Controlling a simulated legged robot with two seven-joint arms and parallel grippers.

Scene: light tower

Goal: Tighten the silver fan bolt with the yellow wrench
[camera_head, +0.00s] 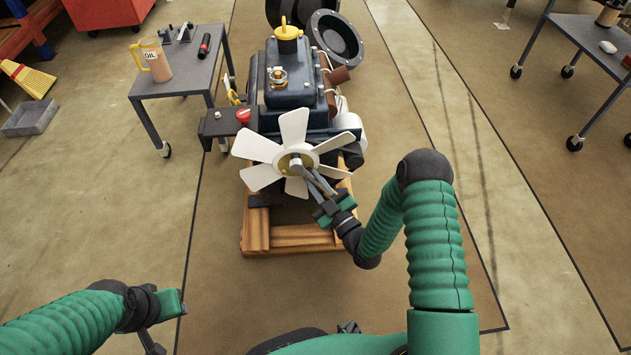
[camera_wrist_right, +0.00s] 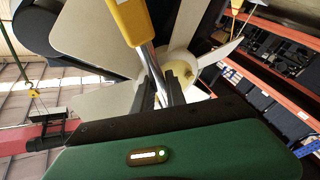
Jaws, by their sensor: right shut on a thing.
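The white fan (camera_head: 265,150) is on the front of the dark engine, and its hub with the silver fan bolt (camera_head: 296,163) faces me. My right gripper (camera_head: 318,184) is at the hub, just below and right of the bolt. In the right wrist view my right gripper (camera_wrist_right: 160,92) is shut on the yellow wrench (camera_wrist_right: 131,18), around its silver shaft. The fan hub (camera_wrist_right: 182,68) shows right behind the shaft. Whether the wrench's end sits on the bolt is hidden. My left gripper (camera_head: 160,322) is low at the left, away from the engine, seemingly empty.
The engine (camera_head: 290,92) stands on a wooden pallet (camera_head: 290,240). A grey cart (camera_head: 180,82) with an oil jug (camera_head: 155,62) is at the left. Another cart (camera_head: 590,40) is at the right. The floor between is clear.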

